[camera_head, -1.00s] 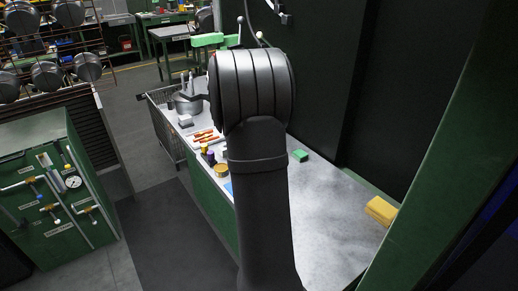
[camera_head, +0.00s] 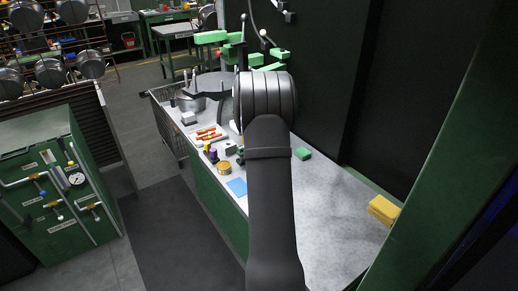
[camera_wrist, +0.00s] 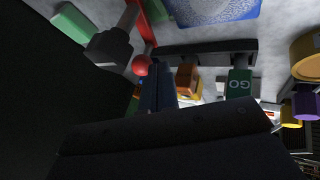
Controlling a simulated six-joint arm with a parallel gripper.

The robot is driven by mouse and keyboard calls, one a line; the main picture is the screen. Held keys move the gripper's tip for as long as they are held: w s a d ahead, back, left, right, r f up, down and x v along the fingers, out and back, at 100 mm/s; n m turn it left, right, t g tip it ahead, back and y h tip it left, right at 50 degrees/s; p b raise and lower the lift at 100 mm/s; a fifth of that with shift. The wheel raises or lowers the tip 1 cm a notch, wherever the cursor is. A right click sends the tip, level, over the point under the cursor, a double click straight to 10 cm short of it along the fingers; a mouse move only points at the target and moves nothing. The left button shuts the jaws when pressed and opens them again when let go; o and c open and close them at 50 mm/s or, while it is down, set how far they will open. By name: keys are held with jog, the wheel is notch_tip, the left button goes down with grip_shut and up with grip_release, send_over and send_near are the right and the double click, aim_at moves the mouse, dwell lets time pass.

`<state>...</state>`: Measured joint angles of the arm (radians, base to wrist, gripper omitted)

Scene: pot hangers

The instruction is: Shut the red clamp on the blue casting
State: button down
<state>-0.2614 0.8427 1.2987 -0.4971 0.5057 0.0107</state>
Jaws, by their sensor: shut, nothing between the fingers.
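A red lever (camera_wrist: 147,22) ending in a round red knob (camera_wrist: 140,65) shows in the wrist view; it appears to belong to the red clamp. A dark block (camera_wrist: 108,48) is beside it. My gripper (camera_wrist: 157,72) shows as narrow dark fingers, shut and empty, with their tips close to the red knob; touching cannot be told. The blue casting cannot be made out with certainty; it may be hidden behind my gripper. In the head view my own arm hides the gripper and clamp.
A flat blue sheet (camera_head: 237,187) lies near the bench's front edge. A gauge marked GO (camera_wrist: 238,85), a yellow tub (camera_head: 224,167) and a purple item (camera_head: 212,155) are nearby. A green block (camera_head: 302,153) and yellow sponge (camera_head: 382,209) lie right. The bench (camera_head: 335,210) is clear between them.

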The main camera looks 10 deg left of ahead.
jog(key=shift+w+d+m+h, duration=0.2)
jog(key=shift+m+h, duration=0.4)
jog(key=shift+m, duration=0.5)
jog(key=shift+w+m, duration=0.2)
jog(key=shift+m, duration=0.3)
jog(key=shift+w+d+h, duration=0.2)
jog(key=shift+w+h, duration=0.1)
jog(key=m+g+h, duration=0.1)
jog(key=m, duration=0.1)
jog(key=w+d+m, duration=0.1)
jog(key=shift+w+m+g+h, duration=0.15)
jog(key=shift+m+g+h, duration=0.25)
jog(key=d+m+g, duration=0.1)
jog(key=m+h, duration=0.1)
jog(key=m, duration=0.1)
jog(key=shift+w+d+m+g, duration=0.3)
jog(key=shift+w+d+g, duration=0.05)
jog(key=shift+g, duration=0.05)
jog(key=m+g, duration=0.1)
jog(key=d+m, duration=0.1)
jog(key=m, duration=0.1)
jog(key=shift+w+d+m+g+h, duration=0.15)
jog(key=shift+d+m+g+h, duration=0.15)
jog(key=shift+g+h, duration=0.1)
jog(key=shift+d, duration=0.3)
